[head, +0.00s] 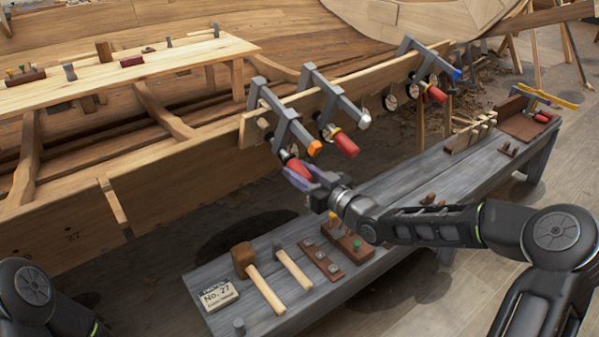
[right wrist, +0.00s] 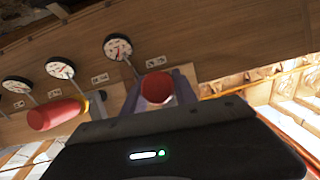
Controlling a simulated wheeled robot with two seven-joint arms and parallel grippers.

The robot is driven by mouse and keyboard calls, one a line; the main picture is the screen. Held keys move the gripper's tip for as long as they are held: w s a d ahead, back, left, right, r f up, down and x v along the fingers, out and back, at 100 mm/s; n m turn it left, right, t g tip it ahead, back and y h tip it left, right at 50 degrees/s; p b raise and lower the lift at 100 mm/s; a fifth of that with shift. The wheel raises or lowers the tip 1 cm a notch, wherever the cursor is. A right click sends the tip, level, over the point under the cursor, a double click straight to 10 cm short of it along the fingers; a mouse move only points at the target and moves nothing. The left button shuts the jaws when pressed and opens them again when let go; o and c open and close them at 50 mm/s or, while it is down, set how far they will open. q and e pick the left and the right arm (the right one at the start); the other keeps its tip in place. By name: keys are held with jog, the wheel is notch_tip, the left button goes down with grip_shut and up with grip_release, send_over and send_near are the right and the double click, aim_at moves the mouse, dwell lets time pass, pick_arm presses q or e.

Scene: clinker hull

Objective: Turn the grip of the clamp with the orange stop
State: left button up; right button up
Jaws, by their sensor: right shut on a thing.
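The clamp with the orange stop (head: 315,148) is the nearest of three grey clamps on the plank edge. Its red grip (head: 299,167) hangs below the bar, partly hidden by my right gripper (head: 295,176). The gripper is shut on this grip from the front, one finger on each side. In the right wrist view the grip's round red end (right wrist: 157,88) shows between the fingers. My left gripper is not in view; only part of my left arm shows at the lower left.
Clamps with a white stop (head: 364,122) and a blue stop (head: 457,74) stand farther along. A neighbouring red grip (right wrist: 57,113) and dial gauges (right wrist: 117,47) are close by. Below, a grey bench (head: 400,180) carries a mallet (head: 243,258) and other tools.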

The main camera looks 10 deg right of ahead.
grip_shut()
jog(key=m+y+p, duration=0.1)
jog(key=p, duration=0.1)
jog(key=shift+r+g+p, duration=0.2)
jog(key=shift+g+p, duration=0.1)
jog(key=shift+m+g+y+p, duration=0.3)
jog(key=shift+m+y+p, duration=0.4)
jog(key=shift+y+p, duration=0.15)
jog(key=shift+f+m+y+p, duration=0.15)
jog(key=shift+m+y+p, duration=0.3)
jog(key=shift+m, duration=0.25)
jog(key=shift+m+g+y, duration=0.3)
jog(key=shift+m+y, duration=0.2)
jog(key=shift+m, duration=0.2)
jog(key=o, duration=1.2)
grip_release()
jog(key=shift+d, duration=0.1)
